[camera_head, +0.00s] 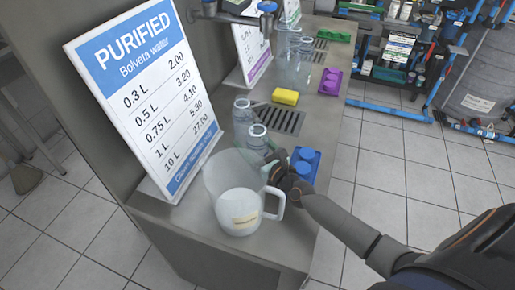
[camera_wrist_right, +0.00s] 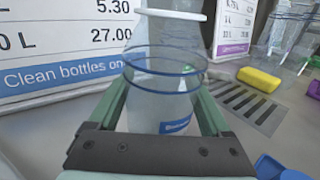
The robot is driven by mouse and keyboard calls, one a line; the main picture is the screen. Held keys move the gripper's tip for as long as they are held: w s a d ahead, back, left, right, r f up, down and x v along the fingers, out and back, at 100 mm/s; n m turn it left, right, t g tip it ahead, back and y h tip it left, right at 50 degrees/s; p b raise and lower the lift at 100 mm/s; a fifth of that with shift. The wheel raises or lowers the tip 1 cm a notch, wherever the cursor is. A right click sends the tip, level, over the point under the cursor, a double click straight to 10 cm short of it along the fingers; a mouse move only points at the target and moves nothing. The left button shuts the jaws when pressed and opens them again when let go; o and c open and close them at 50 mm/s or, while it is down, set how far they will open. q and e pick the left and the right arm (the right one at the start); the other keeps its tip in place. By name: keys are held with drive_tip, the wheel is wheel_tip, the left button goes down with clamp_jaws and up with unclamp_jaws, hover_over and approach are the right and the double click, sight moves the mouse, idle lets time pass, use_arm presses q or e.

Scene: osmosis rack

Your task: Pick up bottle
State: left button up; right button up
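A clear glass bottle (camera_head: 258,141) with a light rim and a blue label stands near the front of the grey counter. In the right wrist view the bottle (camera_wrist_right: 165,68) is upright between the two green fingers of my right gripper (camera_wrist_right: 165,88). The fingers are spread wide at its sides; firm contact does not show. In the head view my right gripper (camera_head: 277,166) is low beside the bottle, partly hidden behind the pitcher. A second clear bottle (camera_head: 242,117) stands just behind it. My left gripper is not in view.
A translucent pitcher with a handle (camera_head: 240,213) stands close in front. A blue holder (camera_head: 306,162) is right of the gripper. A price sign (camera_head: 150,95) stands left. A yellow sponge (camera_head: 285,97), a drain grate (camera_head: 280,119) and a purple holder (camera_head: 330,81) lie further back.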

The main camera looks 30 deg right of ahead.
drive_tip(key=c, duration=0.9)
